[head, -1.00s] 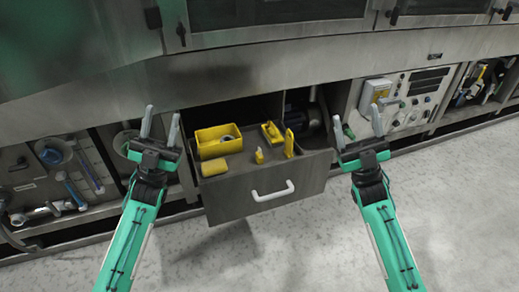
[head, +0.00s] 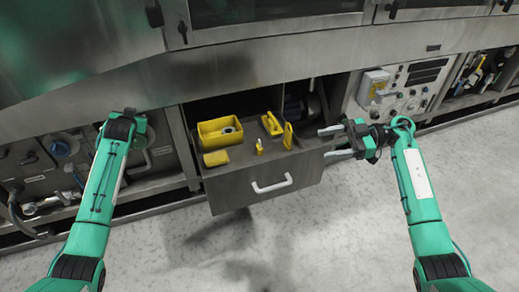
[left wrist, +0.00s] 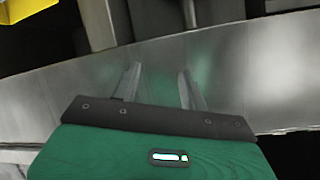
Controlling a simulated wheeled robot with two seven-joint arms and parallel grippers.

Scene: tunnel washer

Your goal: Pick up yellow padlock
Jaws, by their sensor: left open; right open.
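Several yellow things lie in the open drawer (head: 235,190). A small upright yellow piece with a pale top (head: 259,147) stands near the middle and is probably the padlock, but it is too small to be sure. My right gripper (head: 324,143) is open and empty at the drawer's right side, fingers pointing left toward the yellow things. My left gripper's fingers are hidden in the head view. In the left wrist view my left gripper (left wrist: 159,82) is open and empty in front of a grey metal surface (left wrist: 230,65).
The drawer also holds a yellow open box (head: 218,141), a yellow block (head: 216,159), a yellow frame-like item (head: 271,124) and an upright yellow slab (head: 288,136). A white handle (head: 271,186) is on the drawer front. The washer's panel (head: 300,50) overhangs the drawer. The floor in front is clear.

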